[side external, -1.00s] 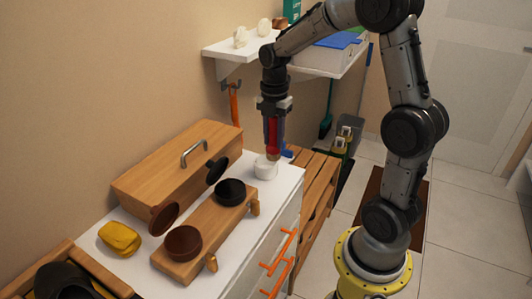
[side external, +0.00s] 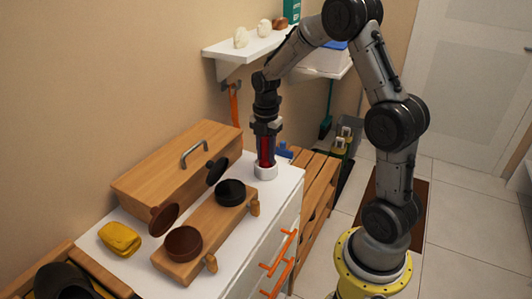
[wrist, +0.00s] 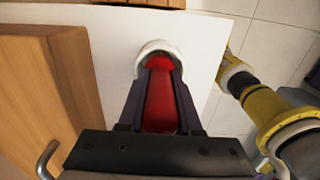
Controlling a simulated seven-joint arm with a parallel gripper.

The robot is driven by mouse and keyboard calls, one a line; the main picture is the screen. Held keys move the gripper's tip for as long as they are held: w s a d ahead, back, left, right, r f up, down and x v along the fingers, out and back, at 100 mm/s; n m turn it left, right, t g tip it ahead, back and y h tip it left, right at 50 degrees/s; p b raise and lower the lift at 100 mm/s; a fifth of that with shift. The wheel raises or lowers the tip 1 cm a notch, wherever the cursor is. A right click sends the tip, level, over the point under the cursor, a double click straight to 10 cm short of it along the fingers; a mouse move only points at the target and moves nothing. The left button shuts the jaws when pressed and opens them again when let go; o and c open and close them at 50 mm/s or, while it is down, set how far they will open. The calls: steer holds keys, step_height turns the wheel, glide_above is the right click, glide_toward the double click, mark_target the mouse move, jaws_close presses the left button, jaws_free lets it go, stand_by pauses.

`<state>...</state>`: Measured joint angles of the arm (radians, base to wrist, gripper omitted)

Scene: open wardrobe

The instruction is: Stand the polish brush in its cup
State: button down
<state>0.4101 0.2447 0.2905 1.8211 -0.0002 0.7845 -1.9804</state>
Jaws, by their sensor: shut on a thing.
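The polish brush is red; it shows in the side view (side external: 265,152) and in the wrist view (wrist: 160,105). My gripper (side external: 266,158) is shut on it, with a finger on each side in the wrist view (wrist: 161,78). The brush is upright, pointing down. The white cup (side external: 265,173) stands on the white cabinet top. In the wrist view the cup's rim (wrist: 157,45) curves around the brush's far end, and the lower end appears to be inside the cup. Whether it touches the bottom is hidden.
A wooden box (side external: 170,170) with a metal handle lies at the left. A wooden stand (side external: 208,222) holds a black tin (side external: 230,191) and a brown tin (side external: 183,243). A yellow cloth (side external: 120,238) lies on the left. A wall shelf (side external: 245,45) is above.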

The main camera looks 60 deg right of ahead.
steer(key=shift+f, duration=0.2)
steer(key=c, duration=0.6)
jaws_free()
steer(key=shift+r, duration=0.15)
step_height(320, 180, up, 12)
steer(key=shift+r, duration=0.1)
steer(key=s+a+r+m+t, duration=0.3)
steer(key=s+a+r+m, duration=0.2)
steer(key=s+a+m, duration=0.45)
steer(key=s+a+f+m+t, duration=0.1)
steer(key=s+a+m+t, duration=0.1)
steer(key=s+a+m, duration=0.4)
steer(key=shift+s+f+m+t, duration=0.35)
steer(key=shift+s+m, duration=0.9)
steer(key=shift+s, duration=0.65)
